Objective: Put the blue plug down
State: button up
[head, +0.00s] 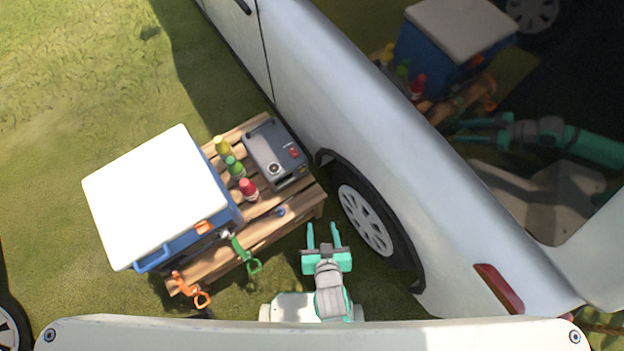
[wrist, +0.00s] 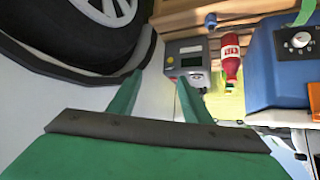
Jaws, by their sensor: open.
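A small blue plug (head: 281,212) lies on the front right part of the slatted wooden table (head: 254,233), near its edge. It also shows as a small blue piece on the planks in the wrist view (wrist: 211,20). My gripper (head: 323,230) is open, with nothing between its fingers. It is to the right of the plug, off the table's right corner and apart from the plug. In the wrist view my gripper's two green fingers (wrist: 160,78) are spread apart.
A blue cooler with a white lid (head: 158,195) fills the table's left side. A grey box (head: 275,154), a red bottle (head: 249,189), a green bottle (head: 235,167) and a yellow bottle (head: 222,146) stand behind the plug. A white car (head: 400,150) is close on the right.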

jog(key=s+a+r+t, duration=0.1)
jog(key=s+r, duration=0.3)
jog(key=r, duration=0.5)
jog(key=s+a+r+t, duration=0.2)
jog(key=s+r+t, duration=0.2)
jog(key=r, duration=0.6)
jog(key=shift+s+r+m+h, duration=0.15)
jog(key=shift+r+m+h, duration=0.15)
jog(key=shift+h, duration=0.1)
